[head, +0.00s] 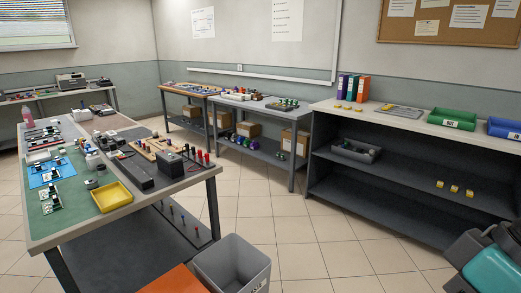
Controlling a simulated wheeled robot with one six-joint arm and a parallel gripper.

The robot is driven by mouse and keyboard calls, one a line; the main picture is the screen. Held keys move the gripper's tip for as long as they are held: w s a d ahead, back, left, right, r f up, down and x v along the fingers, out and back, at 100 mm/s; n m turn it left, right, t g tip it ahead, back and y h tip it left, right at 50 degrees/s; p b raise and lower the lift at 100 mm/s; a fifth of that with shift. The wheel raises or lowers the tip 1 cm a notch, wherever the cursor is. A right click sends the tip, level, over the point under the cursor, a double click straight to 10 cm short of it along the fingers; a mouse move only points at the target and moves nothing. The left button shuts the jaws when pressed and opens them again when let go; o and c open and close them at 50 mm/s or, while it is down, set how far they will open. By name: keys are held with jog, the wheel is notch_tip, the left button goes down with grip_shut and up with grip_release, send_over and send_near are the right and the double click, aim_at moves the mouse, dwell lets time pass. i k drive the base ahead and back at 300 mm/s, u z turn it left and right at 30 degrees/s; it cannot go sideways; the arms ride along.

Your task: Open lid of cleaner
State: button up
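I cannot tell for sure which thing is the cleaner. A pinkish bottle (27,117) stands upright at the far left end of the near workbench. A small white bottle (92,160) with a dark top stands near the middle of that bench. Both are too small to make out a lid or whether it is open. My gripper's fingers do not show in the head view.
The near workbench (140,206) holds circuit boards, a yellow tray (111,196) and a black box (169,163). A grey bin (231,265) stands on the floor before it. Shelving (400,175) stands at right. Tiled floor (330,230) between them is clear.

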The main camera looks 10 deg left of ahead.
aim_at(87, 150)
jog(key=i, duration=4.5)
jog(key=u, duration=2)
jog(key=i, duration=2.5)
jog(key=u, duration=2.55)
